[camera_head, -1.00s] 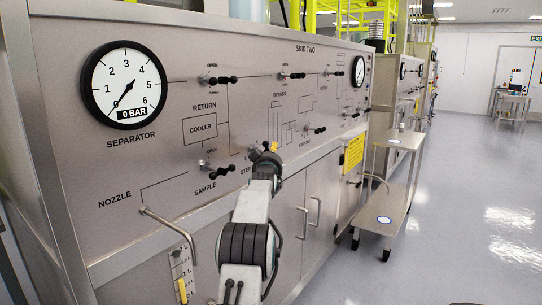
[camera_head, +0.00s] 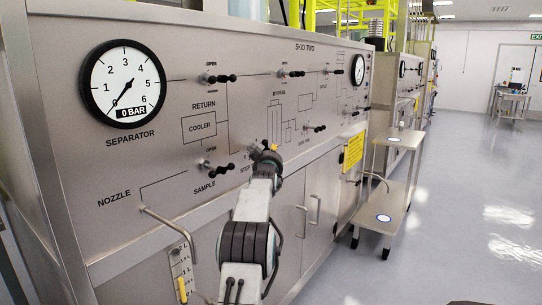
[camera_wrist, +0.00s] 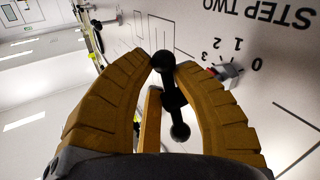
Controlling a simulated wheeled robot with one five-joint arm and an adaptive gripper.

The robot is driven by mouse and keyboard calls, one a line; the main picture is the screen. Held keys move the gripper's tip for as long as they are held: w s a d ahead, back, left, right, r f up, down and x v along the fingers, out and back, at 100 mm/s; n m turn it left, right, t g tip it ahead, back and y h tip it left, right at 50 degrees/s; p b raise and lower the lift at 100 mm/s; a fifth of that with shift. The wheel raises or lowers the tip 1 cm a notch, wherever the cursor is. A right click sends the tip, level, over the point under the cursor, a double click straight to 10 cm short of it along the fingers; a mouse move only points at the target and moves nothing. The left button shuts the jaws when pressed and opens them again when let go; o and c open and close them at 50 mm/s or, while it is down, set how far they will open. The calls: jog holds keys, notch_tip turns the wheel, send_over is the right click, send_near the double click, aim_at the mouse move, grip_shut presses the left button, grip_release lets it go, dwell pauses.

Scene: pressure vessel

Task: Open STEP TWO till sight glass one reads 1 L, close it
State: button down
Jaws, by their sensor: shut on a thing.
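The STEP TWO valve handle (camera_wrist: 174,98), a black bar with a ball at each end, sits between the yellow-brown fingers of my gripper (camera_wrist: 166,64) in the wrist view. The gripper is shut on it. A dial scale (camera_wrist: 235,48) marked 0 to 3 lies beside it, upside down under the STEP TWO lettering. A red mark (camera_wrist: 211,71) on the valve shows nearest the 3. In the head view my gripper (camera_head: 267,152) is at the panel and hides most of the valve. A sight glass (camera_head: 181,263) with litre marks stands at lower left. Its exact level is too small to read.
The separator gauge (camera_head: 122,85) reads about 0 bar. A bent nozzle pipe (camera_head: 168,226) sticks out above the sight glass. Other black valve handles, such as SAMPLE (camera_head: 220,171), are close by. A trolley (camera_head: 391,190) stands right, with open floor beyond.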

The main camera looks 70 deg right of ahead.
jog(key=shift+w+a+r, duration=0.1)
jog(key=shift+w+r, duration=0.15)
jog(key=shift+r, duration=0.05)
jog(key=shift+r+y+p, duration=0.2)
jog(key=shift+y+p, duration=0.1)
jog(key=shift+p, duration=0.6)
jog(key=shift+m+y+p, duration=0.3)
jog(key=shift+m+p, duration=0.1)
jog(key=shift+p, duration=0.3)
jog(key=shift+w+a+f, duration=0.1)
jog(key=shift+f, duration=0.1)
jog(key=c, duration=1.5)
grip_release()
jog(key=o, duration=0.4)
jog(key=shift+w+f, duration=0.1)
jog(key=shift+f, duration=0.05)
